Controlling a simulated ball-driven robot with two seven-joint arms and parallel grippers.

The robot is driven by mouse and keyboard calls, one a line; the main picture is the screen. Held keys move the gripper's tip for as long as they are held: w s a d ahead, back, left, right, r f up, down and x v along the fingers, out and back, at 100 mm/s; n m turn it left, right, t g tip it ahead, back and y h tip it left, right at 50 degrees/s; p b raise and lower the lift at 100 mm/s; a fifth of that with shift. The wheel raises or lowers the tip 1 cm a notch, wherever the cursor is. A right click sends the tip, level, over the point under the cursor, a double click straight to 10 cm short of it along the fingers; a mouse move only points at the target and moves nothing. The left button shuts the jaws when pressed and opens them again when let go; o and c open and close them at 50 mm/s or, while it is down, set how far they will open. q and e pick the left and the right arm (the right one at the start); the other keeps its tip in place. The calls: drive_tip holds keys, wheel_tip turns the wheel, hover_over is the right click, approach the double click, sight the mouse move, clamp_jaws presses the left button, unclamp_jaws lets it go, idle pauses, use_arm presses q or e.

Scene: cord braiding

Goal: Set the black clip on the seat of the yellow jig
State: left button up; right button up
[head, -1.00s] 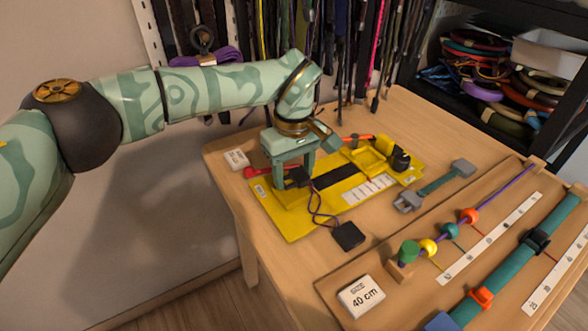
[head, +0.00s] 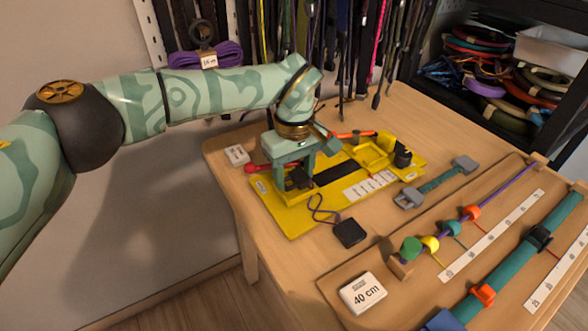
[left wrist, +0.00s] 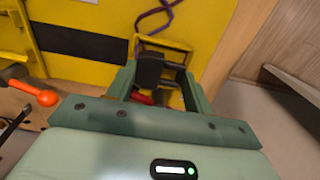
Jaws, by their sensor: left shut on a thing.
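The black clip (head: 298,178) is between the fingers of my left gripper (head: 297,172), over the near left part of the yellow jig (head: 292,219). In the left wrist view the clip (left wrist: 150,68) shows between the two green fingers (left wrist: 163,88), at a square yellow frame (left wrist: 178,44) that looks like the seat. I cannot tell whether the clip touches it. A thin purple cord (head: 316,210) loops near the clip, toward a black square block (head: 349,233) at the jig's front edge. My right gripper is out of view.
A white box (head: 236,155) and a red-ended tool (head: 251,168) are left of the jig. A teal strap (head: 440,181) with grey ends lies to its right. A wooden board (head: 420,275) with beads and a "40 cm" block (head: 362,293) fill the front right.

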use_arm(q)
drive_tip(key=shift+f, duration=0.35)
idle(0.6)
drive_tip(key=o, duration=1)
drive_tip(key=shift+o, duration=0.2)
